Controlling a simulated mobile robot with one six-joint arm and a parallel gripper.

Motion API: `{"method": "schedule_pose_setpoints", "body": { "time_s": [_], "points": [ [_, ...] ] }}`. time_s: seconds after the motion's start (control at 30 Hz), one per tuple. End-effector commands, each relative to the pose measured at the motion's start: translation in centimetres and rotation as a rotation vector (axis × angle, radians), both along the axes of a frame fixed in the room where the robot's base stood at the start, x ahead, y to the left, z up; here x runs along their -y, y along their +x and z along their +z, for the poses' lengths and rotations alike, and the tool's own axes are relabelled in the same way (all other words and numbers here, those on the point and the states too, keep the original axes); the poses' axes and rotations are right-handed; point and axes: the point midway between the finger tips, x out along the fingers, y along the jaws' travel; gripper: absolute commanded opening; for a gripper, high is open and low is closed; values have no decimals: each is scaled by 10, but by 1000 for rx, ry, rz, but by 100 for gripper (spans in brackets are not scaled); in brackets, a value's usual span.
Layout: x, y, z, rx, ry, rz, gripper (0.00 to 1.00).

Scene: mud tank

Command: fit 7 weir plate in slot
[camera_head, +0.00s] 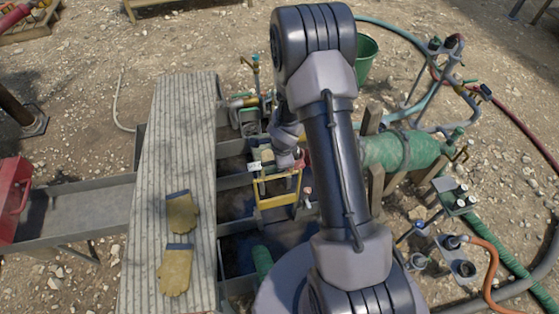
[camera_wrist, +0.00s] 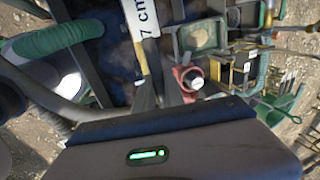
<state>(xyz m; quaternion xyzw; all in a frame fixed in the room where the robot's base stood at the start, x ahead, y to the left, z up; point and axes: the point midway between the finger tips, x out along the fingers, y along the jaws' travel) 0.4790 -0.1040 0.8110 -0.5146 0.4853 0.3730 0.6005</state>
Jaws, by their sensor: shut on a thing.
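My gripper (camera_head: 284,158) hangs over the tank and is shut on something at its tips. Just below it in the head view is a yellow framed piece (camera_head: 278,201), which looks like the weir plate. A small white tag (camera_head: 254,166) shows beside the gripper. In the wrist view a white label reading "7 cm" (camera_wrist: 143,22) stands near-vertical ahead of my gripper, whose dark body fills the bottom. The tank (camera_head: 235,203) has dark compartments with grey dividers; I cannot tell whether the plate touches a slot.
A ribbed plank (camera_head: 182,105) with two tan gloves (camera_head: 175,268) lies left of the compartments. A green pipe (camera_head: 400,150) runs to the right. A red ring-shaped piece (camera_wrist: 188,78) and a grey-framed tray (camera_wrist: 202,38) sit close by in the wrist view.

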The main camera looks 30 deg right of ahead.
Motion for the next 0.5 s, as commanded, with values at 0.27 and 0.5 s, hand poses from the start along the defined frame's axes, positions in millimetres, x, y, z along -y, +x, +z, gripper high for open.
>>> {"method": "schedule_pose_setpoints", "body": {
  "time_s": [0.27,0.5],
  "points": [
    [0,0,-13,0,0,0,0],
    [0,0,-30,1,0,0,0]
  ]
}}
